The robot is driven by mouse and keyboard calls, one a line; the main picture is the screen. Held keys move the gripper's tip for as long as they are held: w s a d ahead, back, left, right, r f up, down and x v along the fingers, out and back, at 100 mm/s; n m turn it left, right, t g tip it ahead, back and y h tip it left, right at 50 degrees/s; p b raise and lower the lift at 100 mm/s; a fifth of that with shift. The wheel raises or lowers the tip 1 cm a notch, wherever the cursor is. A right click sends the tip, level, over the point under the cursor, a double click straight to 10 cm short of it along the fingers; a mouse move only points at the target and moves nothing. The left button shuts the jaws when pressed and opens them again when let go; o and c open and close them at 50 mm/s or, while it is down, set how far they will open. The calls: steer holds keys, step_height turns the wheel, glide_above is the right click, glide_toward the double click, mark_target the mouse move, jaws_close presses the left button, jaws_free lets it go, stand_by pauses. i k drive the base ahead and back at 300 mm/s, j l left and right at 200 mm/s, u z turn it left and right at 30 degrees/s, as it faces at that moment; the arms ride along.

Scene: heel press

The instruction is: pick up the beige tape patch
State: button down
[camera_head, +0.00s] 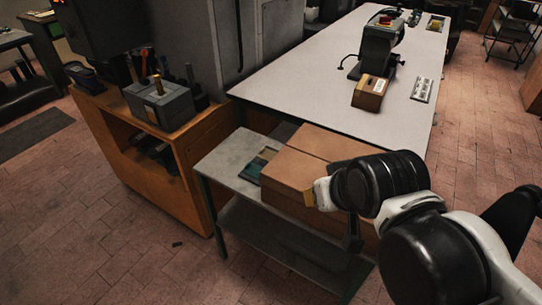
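I cannot clearly make out a beige tape patch. A small yellow-tan piece (309,196) shows against the brown cardboard box, right beside the white part of my wrist. I cannot tell whether it is the patch, or whether it is on the box or on my arm. The box (285,172) sits on a small grey side table (232,158). My arm reaches in from the right and covers the box's right part. My gripper (353,240) seems to be the dark part hanging below the wrist, in front of the box. Its fingers are too dark and small to read.
A teal and dark flat item (257,165) lies left of the box. A long pale workbench (310,85) behind carries a grey machine (378,48), a brown block (370,92) and a light tray (422,89). An orange cabinet (190,145) with a grey tool holder (160,103) stands left. Floor is open in front.

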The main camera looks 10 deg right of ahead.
mark_target(265, 154)
steer(key=z, duration=0.45)
steer(key=i+j+u, duration=0.25)
steer(key=u, duration=0.15)
steer(key=i+j+u, duration=0.1)
steer(key=i+u, duration=0.7)
steer(key=i+l, duration=0.05)
steer(key=i, duration=0.05)
